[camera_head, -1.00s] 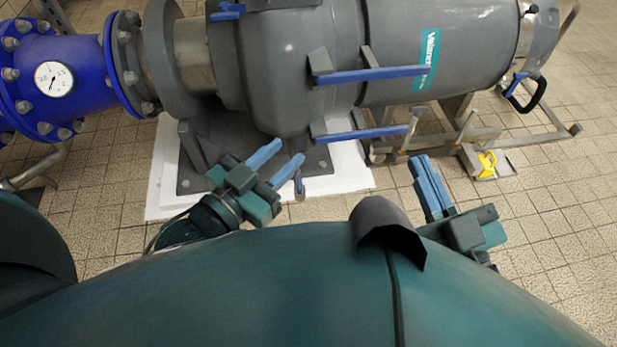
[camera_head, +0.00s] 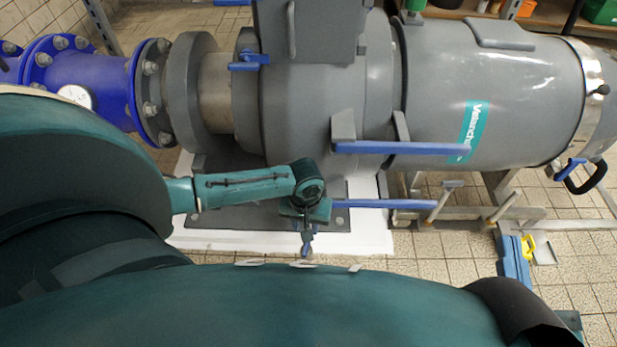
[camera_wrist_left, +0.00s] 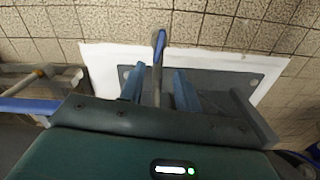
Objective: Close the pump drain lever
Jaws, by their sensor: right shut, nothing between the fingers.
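The pump drain lever, a small grey handle with a blue tip (camera_head: 306,250), sticks out low at the front of the pump (camera_head: 310,110). In the left wrist view the lever (camera_wrist_left: 160,42) stands between the two blue fingers of my left gripper (camera_wrist_left: 159,72). These fingers are open, with the lever apart from at least one of them; contact is hard to tell. In the head view my left wrist hides the lever's base and the fingers. My right gripper (camera_head: 513,242) is shut and empty, at the right near the floor frame.
Two longer blue handles (camera_head: 400,148) (camera_head: 390,204) project from the pump's front, just right of my left wrist. A blue pipe (camera_head: 95,75) is at the left. A yellow item (camera_head: 528,246) lies beside my right gripper.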

